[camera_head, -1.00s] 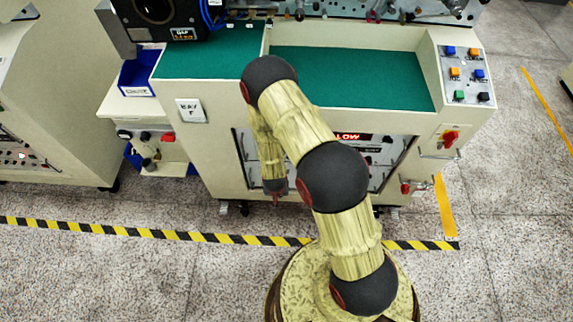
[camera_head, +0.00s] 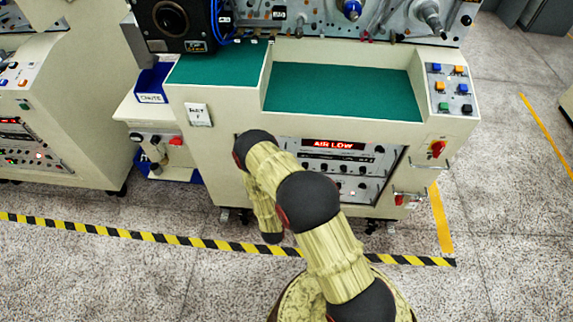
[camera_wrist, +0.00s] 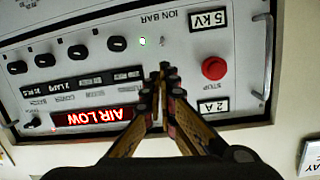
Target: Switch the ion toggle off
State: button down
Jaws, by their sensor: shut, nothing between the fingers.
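In the wrist view, which shows the panel upside down, the ION BAR label (camera_wrist: 176,22) is on the light panel. In the head view my gripper and the toggle are hidden by my arm.
A red STOP button (camera_wrist: 214,68) is right of the fingertips, with a metal handle (camera_wrist: 268,60) beyond. Black knobs (camera_wrist: 117,43) are on the left. The red AIR LOW display (camera_wrist: 95,116) is lit; it also shows in the head view (camera_head: 333,145). Striped tape (camera_head: 130,231) crosses the floor.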

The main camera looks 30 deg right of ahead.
dwell(0.3)
jog(key=b+x, duration=0.2)
jog(key=x, duration=0.8)
jog(key=shift+s+a+f+b, duration=0.25)
jog(key=shift+s+f+b, duration=0.15)
jog(key=shift+b, duration=0.35)
dwell(0.5)
jog(key=shift+s+a+f+b, duration=0.15)
jog(key=shift+s+f+b, duration=0.05)
jog(key=shift+f+b, duration=0.25)
